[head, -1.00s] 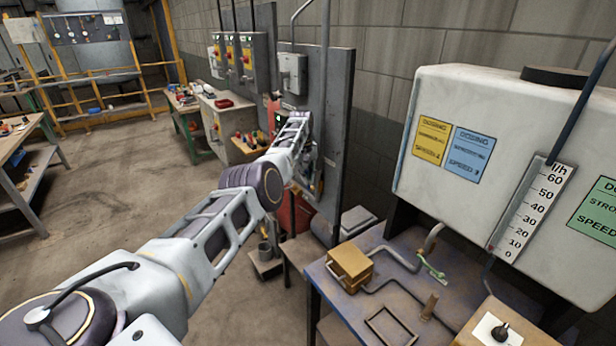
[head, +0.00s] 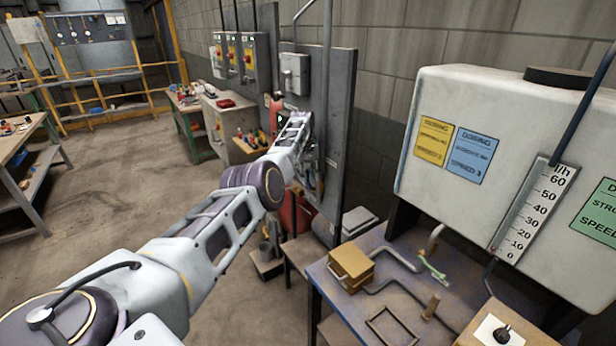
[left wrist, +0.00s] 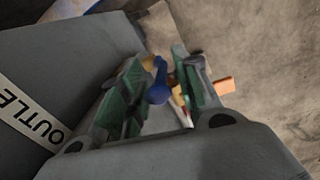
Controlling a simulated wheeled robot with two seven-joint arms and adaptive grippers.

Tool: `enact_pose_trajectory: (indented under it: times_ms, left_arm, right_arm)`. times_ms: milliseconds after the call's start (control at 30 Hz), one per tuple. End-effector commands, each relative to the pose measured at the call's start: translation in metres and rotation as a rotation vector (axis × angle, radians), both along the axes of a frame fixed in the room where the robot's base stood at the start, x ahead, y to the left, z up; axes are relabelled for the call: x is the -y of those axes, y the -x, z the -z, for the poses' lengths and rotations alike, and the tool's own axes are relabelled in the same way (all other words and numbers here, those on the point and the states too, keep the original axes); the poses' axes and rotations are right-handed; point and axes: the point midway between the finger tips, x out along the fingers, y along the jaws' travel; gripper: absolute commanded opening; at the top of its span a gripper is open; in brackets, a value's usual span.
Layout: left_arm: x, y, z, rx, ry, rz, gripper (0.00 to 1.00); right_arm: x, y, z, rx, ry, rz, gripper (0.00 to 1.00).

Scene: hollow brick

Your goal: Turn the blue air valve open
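The blue valve handle (left wrist: 158,84) shows in the left wrist view, a narrow lever with a rounded end. It lies between the two green-padded fingers of my left gripper (left wrist: 160,92). The fingers stand apart with gaps beside the handle, so the gripper looks open; I cannot tell how deep the handle sits between them. A yellow part (left wrist: 149,62) shows by the handle's far end. In the head view my left arm reaches to the grey upright panel (head: 338,130), and its wrist hides the valve. My right gripper is not in view.
A white label reading "OUTLE" (left wrist: 30,115) is on a grey surface beside the left gripper. An orange piece (left wrist: 224,86) lies past the right finger. A blue bench (head: 330,290) and a white tank (head: 440,130) stand at right. Open floor (head: 110,220) lies left.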

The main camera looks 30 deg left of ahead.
Motion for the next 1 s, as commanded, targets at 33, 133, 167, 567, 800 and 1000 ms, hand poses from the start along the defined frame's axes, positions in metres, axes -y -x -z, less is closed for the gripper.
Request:
enact_pose_trajectory:
  times_ms: [33, 133, 167, 567, 800, 1000]
  left_arm:
    - [0.000, 0.000, -0.001, 0.000, 0.000, 0.000, 0.32]
    - [0.000, 0.000, -0.006, 0.001, -0.001, 0.000, 0.32]
    - [-0.001, 0.000, -0.007, 0.001, -0.001, 0.000, 0.32]
    - [-0.004, 0.004, -0.054, 0.002, -0.002, -0.001, 0.32]
    - [-0.005, 0.007, -0.089, 0.003, 0.000, -0.001, 0.32]
    - [-0.007, 0.009, -0.110, 0.001, 0.000, 0.000, 0.32]
  right_arm:
    - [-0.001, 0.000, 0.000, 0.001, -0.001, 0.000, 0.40]
    - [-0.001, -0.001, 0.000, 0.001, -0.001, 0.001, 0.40]
    - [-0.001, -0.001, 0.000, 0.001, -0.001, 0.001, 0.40]
    - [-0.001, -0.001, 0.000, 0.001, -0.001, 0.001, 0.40]
    - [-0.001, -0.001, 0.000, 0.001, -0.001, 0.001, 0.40]
    - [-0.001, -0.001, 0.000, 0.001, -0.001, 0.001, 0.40]
